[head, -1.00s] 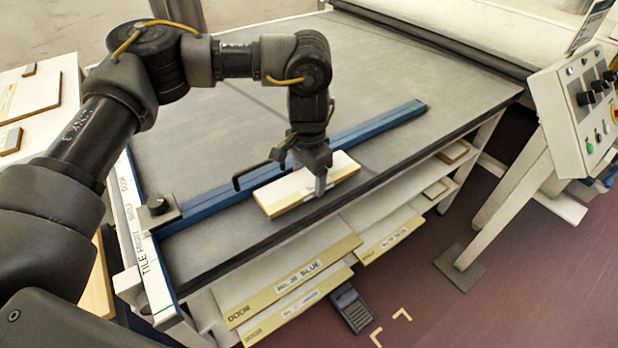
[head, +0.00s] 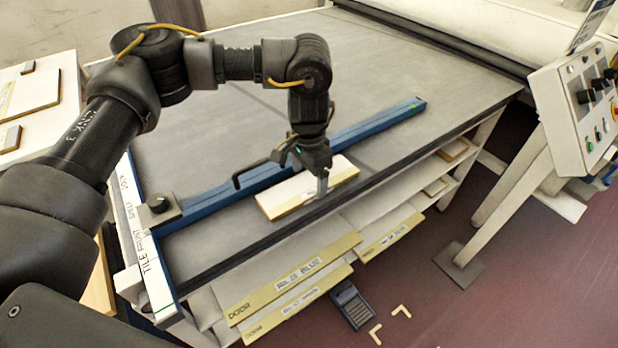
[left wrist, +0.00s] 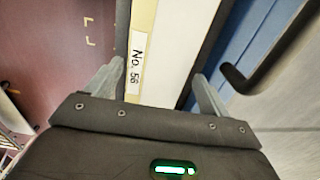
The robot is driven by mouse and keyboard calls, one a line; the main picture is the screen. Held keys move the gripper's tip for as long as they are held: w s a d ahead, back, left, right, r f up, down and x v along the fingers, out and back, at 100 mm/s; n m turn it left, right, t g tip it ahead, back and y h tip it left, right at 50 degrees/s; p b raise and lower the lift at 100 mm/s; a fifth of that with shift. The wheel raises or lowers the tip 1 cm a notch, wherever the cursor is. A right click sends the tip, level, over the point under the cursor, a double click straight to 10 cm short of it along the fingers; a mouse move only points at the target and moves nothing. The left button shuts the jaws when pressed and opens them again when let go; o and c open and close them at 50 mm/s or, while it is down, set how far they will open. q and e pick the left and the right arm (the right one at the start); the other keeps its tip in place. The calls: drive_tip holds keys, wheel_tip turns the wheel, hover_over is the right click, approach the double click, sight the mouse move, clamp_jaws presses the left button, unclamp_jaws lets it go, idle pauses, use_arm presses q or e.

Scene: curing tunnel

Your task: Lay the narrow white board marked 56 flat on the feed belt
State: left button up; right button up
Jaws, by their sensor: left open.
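The narrow white board marked 56 (head: 290,193) lies flat on the feed belt (head: 380,80), near its front edge and on the near side of the blue rail (head: 370,131). In the left wrist view the board (left wrist: 178,50) shows its "No. 56" label on a yellowish edge. My left gripper (head: 321,184) is open over the right part of the board. In the left wrist view its two fingers (left wrist: 158,92) stand apart on either side of the board, with gaps visible. My right gripper is not in view.
Shelves below hold boards with yellow edges (head: 295,285). A control panel (head: 590,105) stands at right. The belt behind the blue rail is clear.

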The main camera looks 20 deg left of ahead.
sight(309, 183)
use_arm(q)
wheel_tip(309, 183, up, 11)
drive_tip(key=b, duration=0.1)
drive_tip(key=shift+c, duration=0.4)
idle(2.3)
